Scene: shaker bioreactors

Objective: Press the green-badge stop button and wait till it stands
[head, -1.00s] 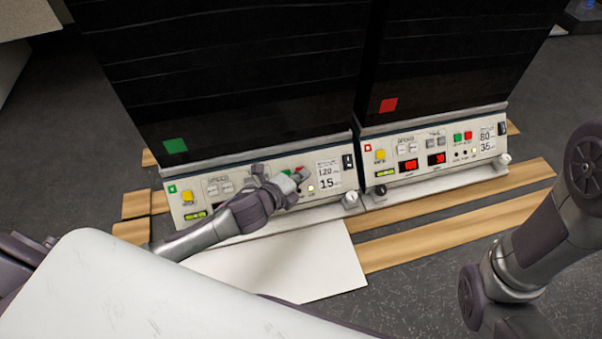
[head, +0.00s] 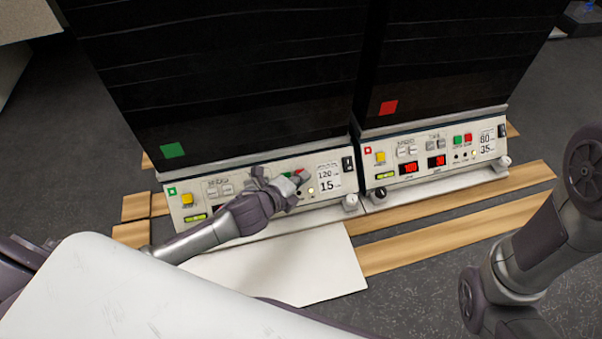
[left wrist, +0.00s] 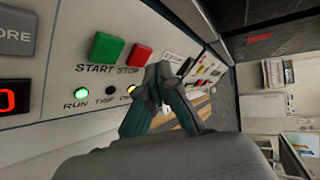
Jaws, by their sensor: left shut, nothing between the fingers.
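The left shaker has a green badge (head: 172,151) on its black body and a small green badge on its control panel (head: 240,186). In the left wrist view its red STOP button (left wrist: 138,57) is beside the green START button (left wrist: 107,47), and the green RUN light (left wrist: 82,93) is lit. My left gripper (head: 302,177) is shut and empty at the panel, close to the red button. In the left wrist view its fingertips (left wrist: 161,72) are just right of STOP; I cannot tell whether they touch. My right arm shows at the right, its gripper out of view.
A second shaker with a red badge (head: 388,107) stands to the right, its panel showing lit red displays (head: 409,168). My left forearm covers part of the left panel, hiding its displays. A white board (head: 290,270) and wooden strips (head: 460,232) lie in front.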

